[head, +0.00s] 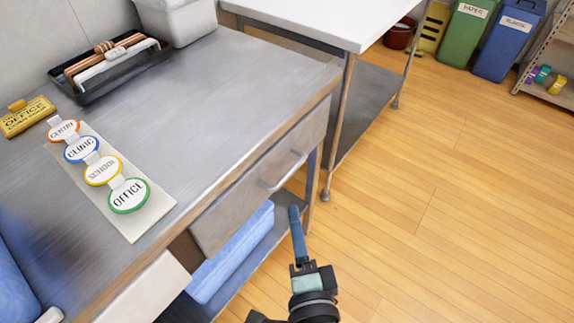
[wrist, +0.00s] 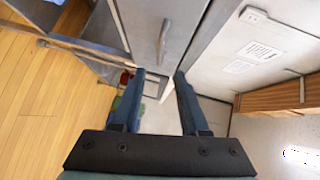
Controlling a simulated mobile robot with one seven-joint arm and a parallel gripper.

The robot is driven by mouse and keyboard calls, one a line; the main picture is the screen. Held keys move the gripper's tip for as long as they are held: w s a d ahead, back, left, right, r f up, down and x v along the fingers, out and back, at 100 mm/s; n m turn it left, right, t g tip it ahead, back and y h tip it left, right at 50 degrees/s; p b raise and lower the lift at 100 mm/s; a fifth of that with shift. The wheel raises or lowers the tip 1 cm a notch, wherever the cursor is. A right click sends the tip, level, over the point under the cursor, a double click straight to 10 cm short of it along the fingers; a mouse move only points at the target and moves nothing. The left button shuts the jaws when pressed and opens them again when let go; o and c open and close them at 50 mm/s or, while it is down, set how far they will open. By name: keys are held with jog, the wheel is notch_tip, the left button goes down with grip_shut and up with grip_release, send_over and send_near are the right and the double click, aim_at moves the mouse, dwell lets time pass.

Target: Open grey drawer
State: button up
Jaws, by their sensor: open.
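The grey drawer (head: 245,195) is set under the front edge of the metal-topped table, and its front looks flush and shut. Its bar handle (head: 283,169) runs along the front. In the wrist view the handle (wrist: 163,38) lies just beyond my fingertips, roughly in line with the gap between them. My gripper (head: 295,212) is in front of the drawer, lower than the handle in the head picture. In the wrist view its two fingers (wrist: 159,76) are apart with nothing between them. I see no contact with the handle.
A white drawer front (head: 146,290) is to the left. A blue folded item (head: 230,255) lies on the shelf below. The tabletop (head: 215,95) holds a sign strip (head: 137,222) and a black tray (head: 72,90). A second table (head: 310,15) is behind. The wooden floor (head: 450,200) is clear.

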aim_at(287, 173)
jog(key=x, duration=1.2)
jog(key=shift+w+a+b, duration=0.15)
jog(key=shift+w+b, duration=0.25)
grip_shut()
dwell(0.9)
